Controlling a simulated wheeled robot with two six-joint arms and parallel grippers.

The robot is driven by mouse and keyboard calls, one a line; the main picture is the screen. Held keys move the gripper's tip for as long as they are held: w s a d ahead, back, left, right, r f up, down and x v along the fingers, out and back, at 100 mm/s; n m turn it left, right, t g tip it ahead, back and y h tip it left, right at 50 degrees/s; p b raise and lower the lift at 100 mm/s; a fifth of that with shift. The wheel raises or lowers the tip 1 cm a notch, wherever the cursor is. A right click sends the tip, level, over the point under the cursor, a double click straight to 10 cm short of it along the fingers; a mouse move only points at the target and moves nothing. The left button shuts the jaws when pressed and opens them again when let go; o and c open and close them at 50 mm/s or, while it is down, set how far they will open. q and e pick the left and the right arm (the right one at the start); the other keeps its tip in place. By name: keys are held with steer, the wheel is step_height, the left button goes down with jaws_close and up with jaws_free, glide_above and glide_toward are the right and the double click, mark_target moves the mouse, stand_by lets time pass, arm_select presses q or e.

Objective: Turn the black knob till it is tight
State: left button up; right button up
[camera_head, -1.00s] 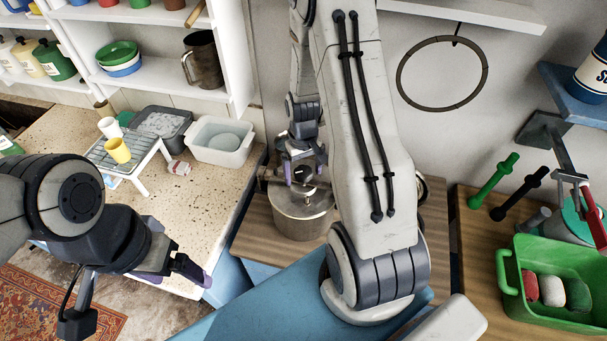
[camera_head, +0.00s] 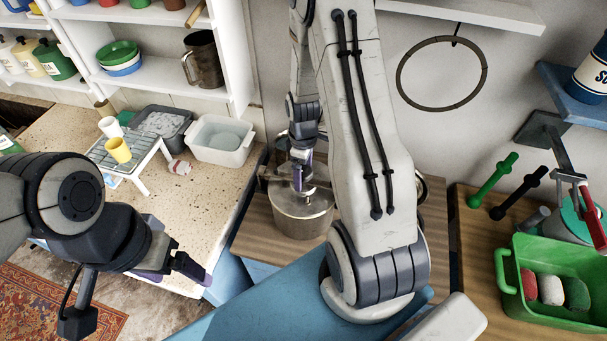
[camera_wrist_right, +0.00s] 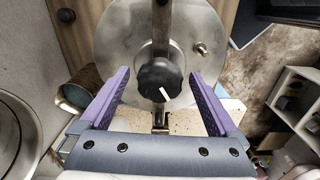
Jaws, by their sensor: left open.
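The black knob (camera_wrist_right: 160,82) sits at the middle of a metal bar across the round steel lid (camera_wrist_right: 120,40) in the right wrist view. A white pointer mark shows on its face. My right gripper (camera_wrist_right: 158,73) is open, its purple fingers on either side of the knob with a gap to each. In the head view my right gripper (camera_head: 302,174) is over the steel pot (camera_head: 302,218), and I cannot make out the knob there. My left gripper (camera_head: 203,282) is open and empty, low beside the speckled counter's front edge.
The pot stands on a wooden top (camera_head: 255,240). On the counter are a white wire rack (camera_head: 140,160) with cups and a white basin (camera_head: 218,142). A green tub (camera_head: 560,305) and dumbbell-shaped handles (camera_head: 493,180) are at right. My right arm hides part of the middle.

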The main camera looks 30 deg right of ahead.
steer(key=c, duration=0.7)
steer(key=m, duration=0.6)
steer(key=o, duration=0.9)
